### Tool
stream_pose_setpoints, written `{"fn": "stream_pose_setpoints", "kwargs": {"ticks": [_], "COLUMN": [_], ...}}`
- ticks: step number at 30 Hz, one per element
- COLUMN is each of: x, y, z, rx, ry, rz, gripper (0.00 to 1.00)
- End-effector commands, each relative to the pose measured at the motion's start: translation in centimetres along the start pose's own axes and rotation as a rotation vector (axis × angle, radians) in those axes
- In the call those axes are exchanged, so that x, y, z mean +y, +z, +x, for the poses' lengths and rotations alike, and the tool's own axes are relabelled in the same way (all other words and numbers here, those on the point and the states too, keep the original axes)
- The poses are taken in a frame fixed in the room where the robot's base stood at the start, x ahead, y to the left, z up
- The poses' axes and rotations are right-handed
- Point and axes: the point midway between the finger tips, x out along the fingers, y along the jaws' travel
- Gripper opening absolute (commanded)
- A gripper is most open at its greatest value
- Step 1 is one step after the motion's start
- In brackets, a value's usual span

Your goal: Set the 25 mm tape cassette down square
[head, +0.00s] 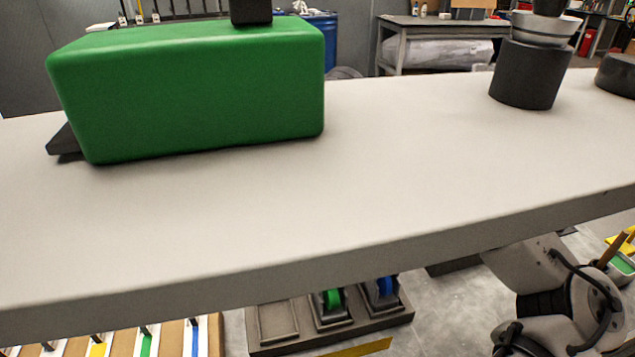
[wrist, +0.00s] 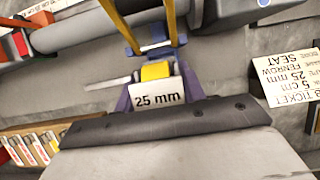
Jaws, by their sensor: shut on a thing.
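The 25 mm tape cassette (wrist: 158,96) is in the middle of the wrist view, with its white label reading "25 mm" and a yellow part behind it. My gripper (wrist: 157,73) is shut on it, with purplish parts on either side of the label. The underside of the cassette is hidden, so I cannot tell whether it touches anything below. The head view does not show my gripper or this cassette. A dark tray (head: 362,337) at the bottom of the head view has an empty square recess (head: 278,321), beside a green cassette (head: 333,299) and a blue cassette (head: 384,288).
A large pale slab (head: 330,190) crosses the head view, bearing a green block (head: 195,95) and a black cylinder (head: 528,75). The wrist view shows a printed ticket (wrist: 288,77), a pale tube (wrist: 95,28) and a rack with coloured labels (wrist: 35,145).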

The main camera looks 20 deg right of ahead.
Motion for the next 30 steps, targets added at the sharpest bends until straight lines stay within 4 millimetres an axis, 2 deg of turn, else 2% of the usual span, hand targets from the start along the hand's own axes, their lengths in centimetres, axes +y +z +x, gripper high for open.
{"fn": "stream_pose_setpoints", "kwargs": {"ticks": [9, 21, 30], "x": [0.1, 0.1, 0.0], "y": [0.4, -1.1, -1.9], "z": [0.2, 3.9, 5.8], "rx": [-0.012, -0.013, -0.013], "ry": [0.004, 0.002, 0.001], "rz": [-0.002, -0.003, -0.002], "gripper": [0.11, 0.11, 0.11]}}
